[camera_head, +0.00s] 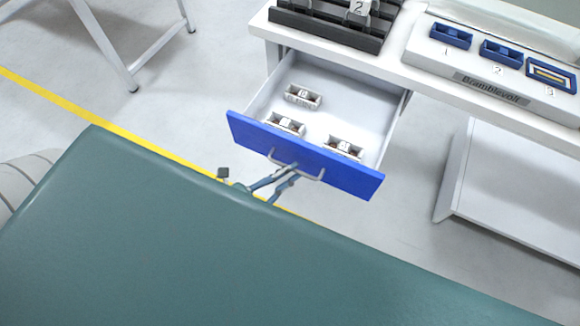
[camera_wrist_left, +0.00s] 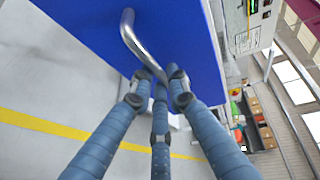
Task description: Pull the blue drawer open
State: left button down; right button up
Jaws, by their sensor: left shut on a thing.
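The blue drawer (camera_head: 345,172) stands pulled out from under the white bench, its inside open to view. Three small white boxes lie in it, one (camera_head: 303,96) toward the back and two nearer the front. A silver bar handle (camera_head: 312,174) is on the blue front; it also shows in the left wrist view (camera_wrist_left: 133,42). My left gripper (camera_head: 284,176) is shut on the handle, its blue fingers around one end of the bar. The left wrist view shows these fingertips (camera_wrist_left: 160,80) at the handle close to the blue front. My right gripper is not in view.
The white bench top (camera_head: 405,72) carries a black rack (camera_head: 330,27) and a panel with blue sockets (camera_head: 500,52) numbered 1 to 3. A white table leg (camera_head: 110,55) stands at upper left. A yellow line (camera_head: 50,95) crosses the open floor.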

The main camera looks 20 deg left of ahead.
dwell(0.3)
pick_arm(q)
jog(key=c, duration=1.7)
grip_release()
jog(key=shift+o, duration=0.2)
jog(key=v, duration=1.2)
jog(key=s+a+f+n+g+y, duration=0.1)
jog(key=a+f+n+g+y, duration=0.15)
jog(key=f+n, duration=0.75)
jog(key=s+a+f+n+g+y, duration=0.1)
jog(key=s+f+n+g+y, duration=0.15)
jog(key=f, duration=1.65)
jog(key=s+f+n+g+y, duration=0.1)
jog(key=s+f+n+g, duration=0.6)
jog(key=s+f, duration=0.8)
jog(key=shift+s+d+f+g+y, duration=0.4)
jog(key=shift+f+g, duration=0.2)
jog(key=shift+g, duration=0.2)
